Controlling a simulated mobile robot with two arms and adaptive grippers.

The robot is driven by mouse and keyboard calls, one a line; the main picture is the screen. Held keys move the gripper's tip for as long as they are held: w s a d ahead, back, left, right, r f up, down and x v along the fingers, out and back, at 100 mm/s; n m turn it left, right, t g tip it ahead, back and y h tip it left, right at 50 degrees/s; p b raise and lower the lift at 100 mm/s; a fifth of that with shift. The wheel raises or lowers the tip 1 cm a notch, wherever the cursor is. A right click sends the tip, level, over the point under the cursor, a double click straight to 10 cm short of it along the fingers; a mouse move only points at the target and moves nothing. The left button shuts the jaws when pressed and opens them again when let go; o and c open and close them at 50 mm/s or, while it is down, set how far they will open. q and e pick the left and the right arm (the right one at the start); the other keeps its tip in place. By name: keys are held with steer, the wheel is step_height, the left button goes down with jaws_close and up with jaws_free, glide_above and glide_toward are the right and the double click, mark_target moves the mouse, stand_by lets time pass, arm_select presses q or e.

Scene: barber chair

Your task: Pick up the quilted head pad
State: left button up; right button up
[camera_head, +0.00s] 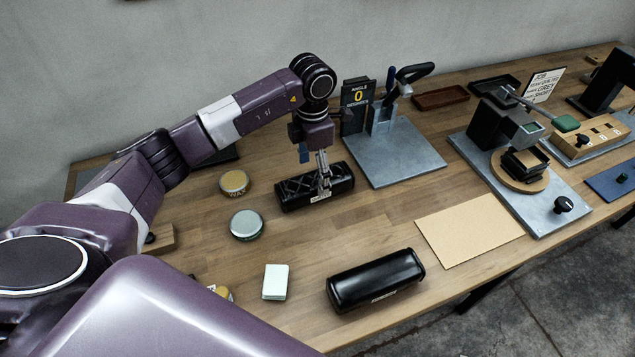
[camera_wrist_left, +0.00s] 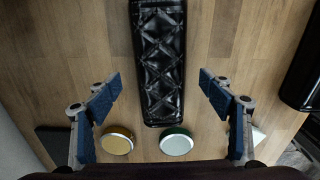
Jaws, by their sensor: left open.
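The quilted head pad (camera_head: 297,191) is a black, glossy, padded block with a diamond pattern, lying on the wooden table. It also shows in the left wrist view (camera_wrist_left: 162,60), running lengthwise between the fingers. My left gripper (camera_head: 324,186) points down over the pad's right half in the head view and hides part of it. In the left wrist view the gripper (camera_wrist_left: 160,90) is open, one finger on each side of the pad with a gap on both sides. I cannot tell how high it is above the pad. My right gripper is not in view.
A smooth black pad (camera_head: 375,281) lies nearer the front edge. Two round tins (camera_head: 234,183) (camera_head: 246,224) and a pale block (camera_head: 275,282) are left of it. A grey plate (camera_head: 402,152) with a clamp stands behind right. A tan sheet (camera_head: 468,230) lies right.

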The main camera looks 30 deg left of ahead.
mark_target(315, 178)
arm_select(q)
steer(key=f+p, duration=0.1)
steer(key=f, duration=0.1)
steer(key=f+p, duration=0.1)
steer(key=f, duration=0.1)
steer(key=shift+w+d+f, duration=0.1)
steer(key=shift+d+f, duration=0.1)
steer(key=shift+f, duration=0.4)
steer(key=shift+c, duration=0.3)
steer(key=c, duration=1.4)
steer(key=shift+r, duration=0.1)
